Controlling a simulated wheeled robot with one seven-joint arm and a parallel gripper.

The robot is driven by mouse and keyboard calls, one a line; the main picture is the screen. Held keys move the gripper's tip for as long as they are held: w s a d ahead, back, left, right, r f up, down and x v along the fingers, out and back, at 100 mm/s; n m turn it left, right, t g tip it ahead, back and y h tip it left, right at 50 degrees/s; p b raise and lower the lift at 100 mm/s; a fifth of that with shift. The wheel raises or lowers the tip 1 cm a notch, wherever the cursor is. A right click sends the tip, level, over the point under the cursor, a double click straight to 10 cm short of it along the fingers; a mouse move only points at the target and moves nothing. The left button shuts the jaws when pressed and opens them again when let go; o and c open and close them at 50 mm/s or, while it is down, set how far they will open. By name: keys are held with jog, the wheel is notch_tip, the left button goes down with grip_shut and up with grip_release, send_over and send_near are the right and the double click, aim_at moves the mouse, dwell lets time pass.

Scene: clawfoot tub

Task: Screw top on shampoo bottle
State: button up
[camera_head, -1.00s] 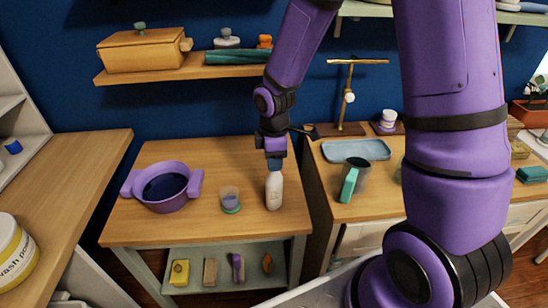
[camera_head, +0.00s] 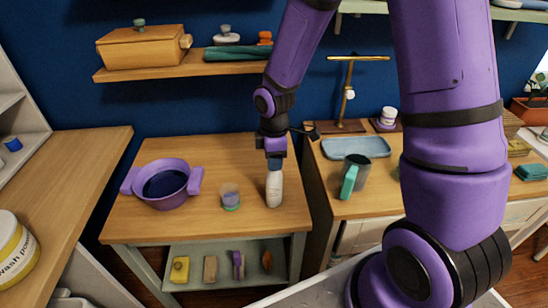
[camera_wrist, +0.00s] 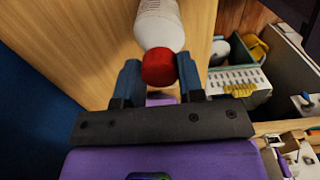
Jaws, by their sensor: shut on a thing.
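The white shampoo bottle (camera_head: 274,190) stands upright near the right edge of the small wooden table (camera_head: 135,222). It also shows in the wrist view (camera_wrist: 160,25), with printed text on its side. The red top (camera_wrist: 158,68) sits at the bottle's mouth, in line with it. Whether its thread is tight cannot be told. My gripper (camera_head: 274,164) points down over the bottle. In the wrist view its two blue fingers (camera_wrist: 159,70) are shut on the red top, one on each side. In the head view the top is hidden by the fingers.
A purple pot (camera_head: 166,187) and a small clear cup (camera_head: 230,196) stand left of the bottle. A counter to the right holds a blue tray (camera_head: 350,148) and a dark mug (camera_head: 360,167). A lower shelf (camera_head: 200,250) holds several small items.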

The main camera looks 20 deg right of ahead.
jog(key=o, duration=1)
jog(key=shift+c, duration=0.9)
